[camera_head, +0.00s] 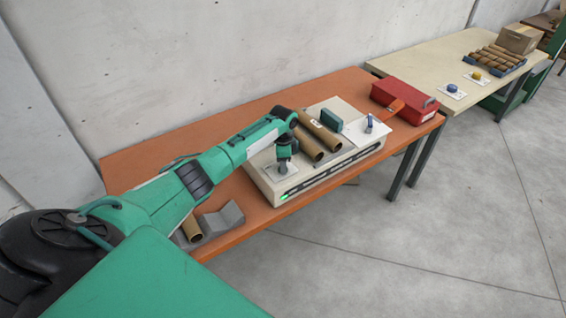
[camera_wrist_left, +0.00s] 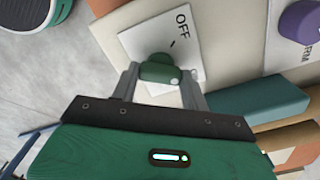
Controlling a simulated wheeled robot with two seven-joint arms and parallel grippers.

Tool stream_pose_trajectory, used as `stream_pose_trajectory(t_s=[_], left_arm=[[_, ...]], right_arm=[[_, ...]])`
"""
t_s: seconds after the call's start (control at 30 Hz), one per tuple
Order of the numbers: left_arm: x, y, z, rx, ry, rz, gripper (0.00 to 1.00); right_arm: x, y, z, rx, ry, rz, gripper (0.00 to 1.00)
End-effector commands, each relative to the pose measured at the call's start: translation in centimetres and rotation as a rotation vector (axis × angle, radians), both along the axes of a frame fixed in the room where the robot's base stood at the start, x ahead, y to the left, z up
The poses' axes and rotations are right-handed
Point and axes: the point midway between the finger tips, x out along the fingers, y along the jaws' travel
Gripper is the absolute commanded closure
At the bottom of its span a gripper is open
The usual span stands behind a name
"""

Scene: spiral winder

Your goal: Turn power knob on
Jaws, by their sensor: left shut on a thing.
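The power knob (camera_wrist_left: 158,70) is green and sits on a white plate (camera_wrist_left: 188,38) marked OFF in the left wrist view. My left gripper (camera_wrist_left: 160,82) is shut on the knob, with one finger at each side of it. In the head view, my left gripper (camera_head: 284,168) reaches down onto the plate at the near left corner of the cream winder box (camera_head: 262,184). The knob is hidden there behind the gripper. A small green light (camera_head: 284,197) shows on the box's front. My right gripper is in neither view.
Cardboard tubes (camera_head: 320,136), a green block (camera_head: 331,120) and a blue-purple knob (camera_head: 369,124) are on the box. A red case (camera_head: 403,101) stands behind it at right. A grey holder (camera_head: 222,217) with a tube lies at left on the orange table (camera_head: 150,160).

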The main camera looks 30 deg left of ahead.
Motion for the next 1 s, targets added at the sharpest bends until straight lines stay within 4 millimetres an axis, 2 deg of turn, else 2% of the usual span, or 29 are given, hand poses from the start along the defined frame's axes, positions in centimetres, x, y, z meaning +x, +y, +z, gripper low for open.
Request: stream_pose_trajectory(t_s=[0.33, 0.87, 0.9, 1.0], left_arm=[[0.08, -0.01, 0.12, -0.001, -0.003, -0.137, 0.77], [0.09, 0.01, 0.15, 0.0, -0.004, -0.162, 0.77], [0.09, 0.01, 0.15, 0.0, -0.004, -0.162, 0.51], [0.07, 0.0, 0.13, 0.0, -0.002, -0.162, 0.33]], right_arm=[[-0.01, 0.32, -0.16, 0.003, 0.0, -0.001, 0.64], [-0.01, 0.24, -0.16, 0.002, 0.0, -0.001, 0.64], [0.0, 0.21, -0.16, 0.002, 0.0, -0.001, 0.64], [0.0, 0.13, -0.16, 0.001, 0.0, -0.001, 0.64]])
